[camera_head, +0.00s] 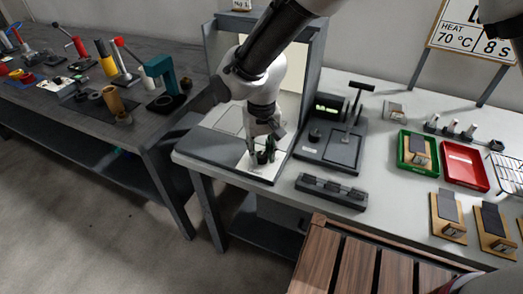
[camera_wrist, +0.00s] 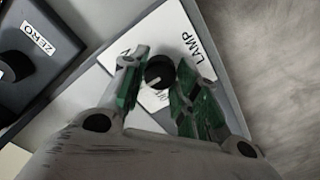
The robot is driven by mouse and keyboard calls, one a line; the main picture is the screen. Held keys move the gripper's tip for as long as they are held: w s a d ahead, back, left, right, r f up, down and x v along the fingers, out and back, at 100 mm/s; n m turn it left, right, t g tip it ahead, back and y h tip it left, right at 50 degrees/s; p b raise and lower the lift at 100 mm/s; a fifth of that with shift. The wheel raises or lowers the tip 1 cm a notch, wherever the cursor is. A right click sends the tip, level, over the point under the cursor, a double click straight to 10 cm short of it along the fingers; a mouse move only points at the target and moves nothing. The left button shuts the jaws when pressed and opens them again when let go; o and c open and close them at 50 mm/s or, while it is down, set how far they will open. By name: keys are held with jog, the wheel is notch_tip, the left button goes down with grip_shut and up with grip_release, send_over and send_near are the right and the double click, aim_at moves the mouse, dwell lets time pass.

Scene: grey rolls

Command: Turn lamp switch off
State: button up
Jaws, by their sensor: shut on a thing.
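The lamp switch is a round black knob (camera_wrist: 159,70) with a pale pointer mark, set on a white plate (camera_wrist: 180,32) lettered LAMP in the wrist view. My gripper (camera_wrist: 160,76) has its green-padded fingers on either side of the knob, shut on it. In the head view my gripper (camera_head: 262,157) points down at the front edge of the grey booth (camera_head: 212,148), over the white plate (camera_head: 269,174). The knob is hidden there by the fingers. The booth's inside looks bright.
A dark device with a ZERO label (camera_wrist: 38,38) and a post (camera_head: 333,140) stands right of the booth. A dark block (camera_head: 331,190) lies in front of it. Green (camera_head: 417,153) and red (camera_head: 464,167) trays are further right. A tool-covered dark bench (camera_head: 75,120) is left.

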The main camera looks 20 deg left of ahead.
aim_at(262, 155)
jog(key=shift+n, duration=0.3)
jog(key=n, duration=1.1)
jog(key=shift+n, duration=0.3)
dwell(0.5)
jog(key=o, duration=1)
jog(key=shift+o, duration=0.2)
notch_tip(262, 155, up, 12)
